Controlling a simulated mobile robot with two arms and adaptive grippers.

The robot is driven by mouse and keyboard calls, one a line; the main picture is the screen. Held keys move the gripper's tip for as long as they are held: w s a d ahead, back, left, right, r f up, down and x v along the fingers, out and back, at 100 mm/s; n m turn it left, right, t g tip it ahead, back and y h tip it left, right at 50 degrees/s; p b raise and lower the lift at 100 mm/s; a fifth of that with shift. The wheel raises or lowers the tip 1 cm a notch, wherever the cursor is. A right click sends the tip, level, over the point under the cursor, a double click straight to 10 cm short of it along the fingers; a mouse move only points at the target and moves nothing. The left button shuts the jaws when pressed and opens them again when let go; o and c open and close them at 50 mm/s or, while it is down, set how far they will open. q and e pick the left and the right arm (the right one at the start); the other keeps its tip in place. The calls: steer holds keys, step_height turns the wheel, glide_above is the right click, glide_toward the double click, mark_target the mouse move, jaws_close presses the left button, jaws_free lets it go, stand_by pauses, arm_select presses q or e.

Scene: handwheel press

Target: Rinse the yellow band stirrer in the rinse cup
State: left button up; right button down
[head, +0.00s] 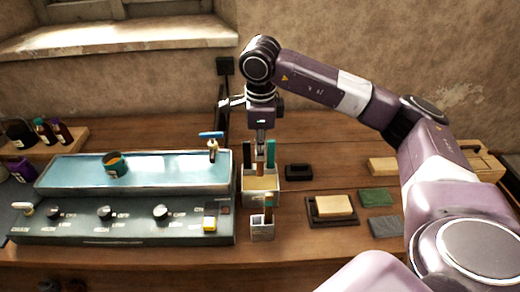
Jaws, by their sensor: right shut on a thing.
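My right gripper (261,150) points straight down above a pale square container (262,198) at the middle of the bench. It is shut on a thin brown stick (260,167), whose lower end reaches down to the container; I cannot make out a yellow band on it. Teal-topped and green-topped sticks stand in the same container on either side of it. A smaller grey square cup (262,232) stands in front, with a banded stick (268,207) upright in it. I cannot tell which vessel is the rinse cup. My left gripper is not in view.
A water-filled blue tray (190,172) with a brown-teal cup (115,165) and a blue-handled tap (211,140) is at left, above a knobbed panel (130,224). A black block (298,172), soap dish (332,208) and green pad (376,197) lie right.

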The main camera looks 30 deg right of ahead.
steer(key=shift+r, duration=0.1)
steer(key=shift+r+p, duration=1.25)
steer(key=shift+r, duration=0.65)
